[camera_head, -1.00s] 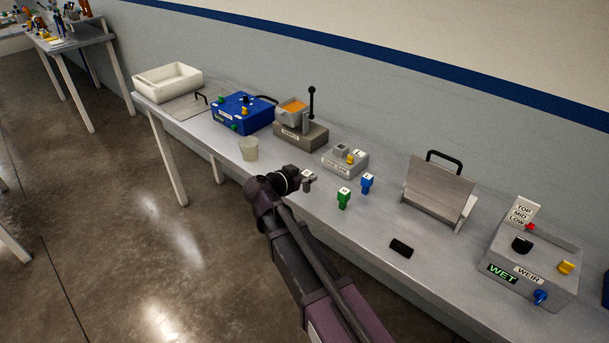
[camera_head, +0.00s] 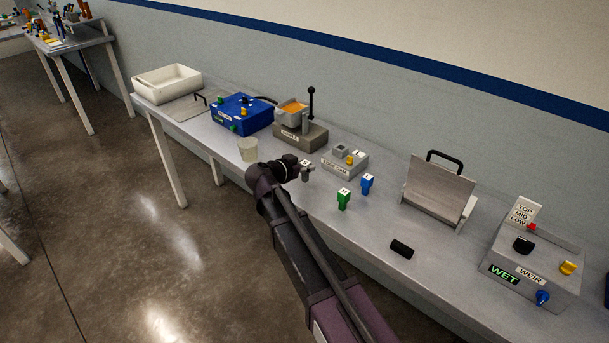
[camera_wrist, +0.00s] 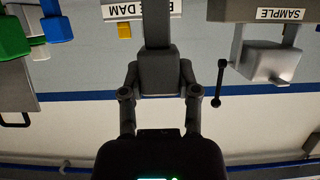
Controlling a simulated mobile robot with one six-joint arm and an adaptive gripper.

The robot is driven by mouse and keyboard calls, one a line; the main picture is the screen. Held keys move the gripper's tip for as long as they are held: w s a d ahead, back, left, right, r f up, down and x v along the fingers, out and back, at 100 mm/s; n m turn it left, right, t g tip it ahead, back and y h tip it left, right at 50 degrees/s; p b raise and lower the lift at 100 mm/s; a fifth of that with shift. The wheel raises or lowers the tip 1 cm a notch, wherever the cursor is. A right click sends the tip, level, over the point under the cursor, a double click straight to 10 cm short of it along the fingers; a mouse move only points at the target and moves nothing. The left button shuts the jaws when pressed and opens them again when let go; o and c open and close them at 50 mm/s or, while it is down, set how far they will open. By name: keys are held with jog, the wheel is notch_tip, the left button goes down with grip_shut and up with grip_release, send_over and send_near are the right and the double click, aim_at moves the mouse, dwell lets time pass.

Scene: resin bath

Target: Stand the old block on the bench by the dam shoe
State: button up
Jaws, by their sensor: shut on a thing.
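My gripper (camera_head: 304,171) is shut on a grey block with a pale top tag (camera_head: 306,163), held above the bench (camera_head: 325,203). In the wrist view, the grey block (camera_wrist: 157,75) sits between the two fingers (camera_wrist: 157,92). The grey dam shoe (camera_head: 344,166), with a label ending in DAM, stands on the bench to the right of my gripper and behind it. A grey square piece (camera_head: 340,149) and a yellow piece (camera_head: 350,159) are on it. In the wrist view, the block hides part of its label (camera_wrist: 118,11).
A green block (camera_head: 343,200) and a blue block (camera_head: 367,183) stand in front of the shoe. A black piece (camera_head: 401,248) lies farther right.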

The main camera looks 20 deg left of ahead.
aim_at(303, 175)
jog(key=shift+f+b, duration=1.35)
jog(key=shift+f, duration=0.3)
jog(key=shift+f, duration=0.15)
jog(key=o, duration=1)
jog(key=shift+o, duration=0.2)
jog(key=shift+s, duration=0.1)
jog(key=shift+r, duration=0.3)
jog(key=p+v, duration=0.4)
jog(key=v, duration=0.8)
jog(key=shift+f, duration=0.1)
